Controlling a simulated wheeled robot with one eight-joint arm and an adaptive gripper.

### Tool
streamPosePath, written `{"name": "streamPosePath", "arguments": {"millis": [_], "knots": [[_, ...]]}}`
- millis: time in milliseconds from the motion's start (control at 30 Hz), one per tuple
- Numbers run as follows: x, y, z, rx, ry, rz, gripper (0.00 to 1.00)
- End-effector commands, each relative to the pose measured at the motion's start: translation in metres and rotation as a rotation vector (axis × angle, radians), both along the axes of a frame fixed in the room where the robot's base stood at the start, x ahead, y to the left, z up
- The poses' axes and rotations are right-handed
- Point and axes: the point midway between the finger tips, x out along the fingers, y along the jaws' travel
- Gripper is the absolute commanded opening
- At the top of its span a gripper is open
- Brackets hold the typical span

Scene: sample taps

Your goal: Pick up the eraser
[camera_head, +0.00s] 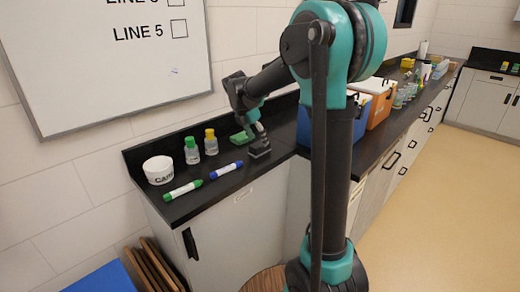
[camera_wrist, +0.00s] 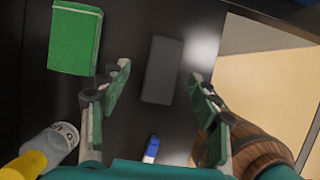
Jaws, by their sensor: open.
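The eraser (camera_wrist: 162,70) is a dark grey block lying on the black counter. In the wrist view it lies between and slightly beyond the two fingertips of my gripper (camera_wrist: 158,84), with a gap on each side. My gripper is open and empty. In the head view the eraser (camera_head: 260,150) shows as a dark block near the counter's front edge, with my gripper (camera_head: 256,130) just above it. How far the fingertips are above the counter is hard to tell.
A green block (camera_wrist: 75,38) lies left of the eraser. A blue marker (camera_head: 226,170), a green marker (camera_head: 183,190), two capped bottles (camera_head: 192,151) and a white cup (camera_head: 158,170) stand or lie to the left. A blue bin (camera_head: 346,128) is to the right.

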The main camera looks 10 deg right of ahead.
Motion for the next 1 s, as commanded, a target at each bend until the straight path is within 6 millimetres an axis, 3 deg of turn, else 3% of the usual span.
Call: {"name": "streamPosePath", "arguments": {"millis": [233,567,1000], "knots": [[0.004,-0.011,-0.033,0.0,0.0,-0.001,0.62],[0.006,-0.013,-0.04,0.0,0.0,0.0,0.62],[0.005,-0.013,-0.04,0.0,0.0,0.0,0.09]]}}
